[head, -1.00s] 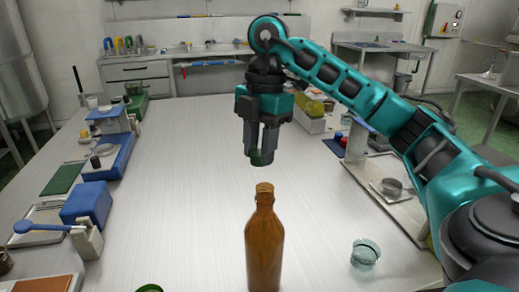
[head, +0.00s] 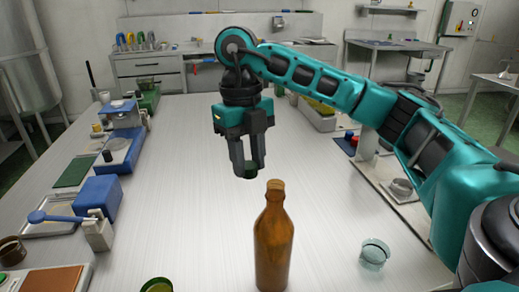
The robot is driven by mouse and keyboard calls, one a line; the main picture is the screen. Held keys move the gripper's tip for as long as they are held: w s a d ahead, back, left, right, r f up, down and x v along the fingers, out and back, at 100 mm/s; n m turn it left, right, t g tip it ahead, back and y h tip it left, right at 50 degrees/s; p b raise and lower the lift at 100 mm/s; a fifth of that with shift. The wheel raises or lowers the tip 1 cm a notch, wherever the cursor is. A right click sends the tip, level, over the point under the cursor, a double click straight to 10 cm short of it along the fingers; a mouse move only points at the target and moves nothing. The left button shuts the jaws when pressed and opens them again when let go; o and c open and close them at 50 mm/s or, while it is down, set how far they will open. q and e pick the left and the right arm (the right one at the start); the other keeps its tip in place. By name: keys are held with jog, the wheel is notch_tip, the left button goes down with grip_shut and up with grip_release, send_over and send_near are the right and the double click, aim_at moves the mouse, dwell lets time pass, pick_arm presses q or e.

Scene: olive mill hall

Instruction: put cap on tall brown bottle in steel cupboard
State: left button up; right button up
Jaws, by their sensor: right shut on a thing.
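A tall brown bottle (head: 273,245) stands upright on the pale worktop (head: 200,180), near the front middle. My right gripper (head: 247,168) is shut on a small dark green cap (head: 250,174) held between its fingertips. The cap hangs in the air, left of the bottle's top in the picture and apart from it. The fingers partly hide the cap. The bottle's mouth looks the same brown as its body. My left gripper is not in view.
A glass beaker (head: 374,255) stands right of the bottle. A green-rimmed round container (head: 157,286) is at the front edge. Blue devices (head: 98,197) and trays line the left side. A scale and boxes (head: 318,113) line the right. The middle of the worktop is clear.

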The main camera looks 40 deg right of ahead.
jog(key=a+f+m+t, duration=0.1)
jog(key=a+m, duration=0.4)
jog(key=m, duration=1.2)
jog(key=a+f+m+t, duration=0.1)
jog(key=a+m, duration=0.4)
jog(key=m, duration=1.3)
jog(key=shift+w+a+f+t, duration=0.15)
jog(key=shift+a+f+t, duration=0.2)
jog(key=shift+f, duration=0.3)
